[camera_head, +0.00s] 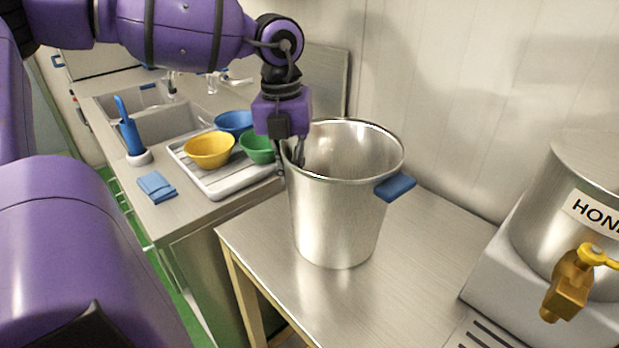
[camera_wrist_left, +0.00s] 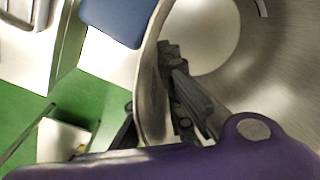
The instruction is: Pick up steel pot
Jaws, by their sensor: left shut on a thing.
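The steel pot (camera_head: 340,215) stands upright on a steel-topped table in the head view, open at the top, with a blue handle (camera_head: 395,187) on its right side. My left gripper (camera_head: 291,163) comes down from above at the pot's left rim and is shut on it. In the left wrist view, the pot's curved wall and rim (camera_wrist_left: 153,75) pass between the fingers, with one dark finger (camera_wrist_left: 188,100) inside the pot and the other outside. A blue part (camera_wrist_left: 115,20) shows beside the rim there. My right gripper is not in view.
A white drying tray (camera_head: 232,182) with yellow (camera_head: 209,150), blue and green bowls is on the sink counter to the left. A honey tank (camera_head: 575,215) with a yellow tap is at right. The wall is close behind.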

